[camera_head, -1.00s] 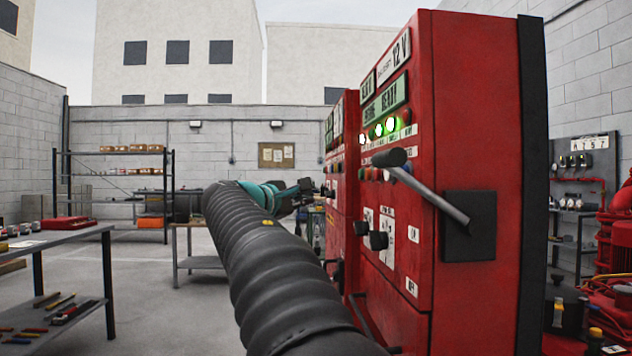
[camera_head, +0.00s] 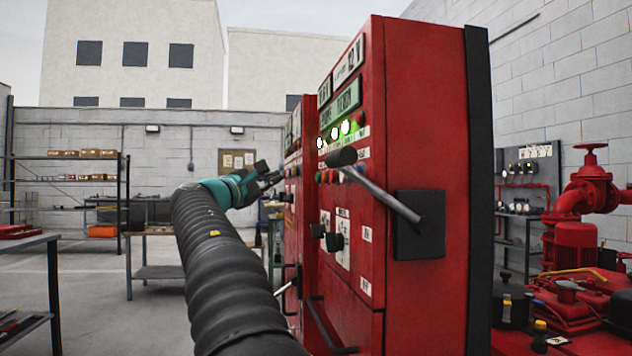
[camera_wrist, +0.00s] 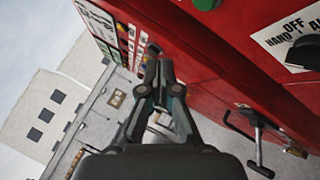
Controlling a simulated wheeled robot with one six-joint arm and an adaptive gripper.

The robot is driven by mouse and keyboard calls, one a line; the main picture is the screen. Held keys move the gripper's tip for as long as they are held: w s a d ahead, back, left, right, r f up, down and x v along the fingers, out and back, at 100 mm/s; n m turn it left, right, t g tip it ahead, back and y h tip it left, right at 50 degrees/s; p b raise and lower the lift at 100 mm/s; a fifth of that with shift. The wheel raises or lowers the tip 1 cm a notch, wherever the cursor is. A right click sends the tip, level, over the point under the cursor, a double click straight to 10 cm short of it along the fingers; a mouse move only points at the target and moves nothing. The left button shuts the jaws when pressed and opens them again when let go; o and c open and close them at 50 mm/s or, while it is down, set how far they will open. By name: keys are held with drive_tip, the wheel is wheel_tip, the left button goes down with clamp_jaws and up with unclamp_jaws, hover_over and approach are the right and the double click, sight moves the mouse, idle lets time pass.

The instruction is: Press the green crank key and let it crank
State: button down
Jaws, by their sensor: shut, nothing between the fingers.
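The near red control cabinet (camera_head: 425,110) has lit green lamps (camera_head: 345,127) with a row of small coloured keys (camera_head: 328,176) below them. I cannot tell in the head view which key is the green crank key. My gripper (camera_head: 272,174) is shut and empty, in front of the cabinet faces on the left. In the wrist view its fingertips (camera_wrist: 153,52) lie together over a panel edge with small coloured buttons; contact cannot be told. A round green button (camera_wrist: 207,3) shows at the top edge of the wrist view, apart from the fingers.
A grey lever (camera_head: 385,190) sticks out from the near cabinet's side. A second red cabinet (camera_head: 300,200) stands behind it. In the wrist view a selector knob (camera_wrist: 305,50) and a T-shaped handle (camera_wrist: 257,130) project at right. Red pump equipment (camera_head: 580,250) stands right; open floor lies left.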

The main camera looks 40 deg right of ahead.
drive_tip(key=s+d, duration=0.3)
drive_tip(key=d, duration=0.2)
drive_tip(key=shift+s+d+b, duration=0.25)
drive_tip(key=shift+d+b, duration=0.1)
drive_tip(key=shift+b, duration=0.1)
idle(1.2)
drive_tip(key=shift+s+d, duration=0.2)
drive_tip(key=shift+d, duration=0.15)
drive_tip(key=shift+s+d, duration=0.25)
drive_tip(key=shift+d, duration=0.1)
idle(0.9)
idle(0.3)
drive_tip(key=shift+w+a, duration=0.45)
drive_tip(key=shift+a, duration=0.25)
drive_tip(key=shift+a, duration=0.1)
drive_tip(key=w+a, duration=0.1)
drive_tip(key=a, duration=0.1)
drive_tip(key=w+a+p, duration=0.1)
drive_tip(key=a, duration=0.1)
drive_tip(key=shift+w, duration=0.3)
